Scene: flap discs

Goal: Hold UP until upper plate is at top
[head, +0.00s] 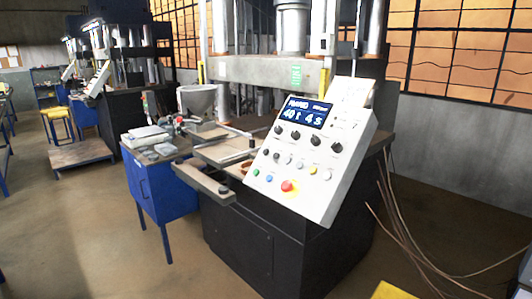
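The press control panel (345,165) is a tilted white box at the right front of a black press. Its lit display (303,112) reads what looks like 40 t and 4 s. Below are several black knobs and small buttons, including a green button (255,172), a blue button (269,178), a yellow button (313,170) and a large red button (288,186). The labels are too small to read, so I cannot tell which is UP. A grey crosshead (255,73) spans the press behind the panel; the panel partly hides the plate area. Neither gripper is in view.
A blue cabinet (155,190) with boxes and tools on top stands left of the press. A flat bar (203,184) juts out at the press front. Cables (405,235) hang to the floor at the right. The floor (110,240) at the left front is clear.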

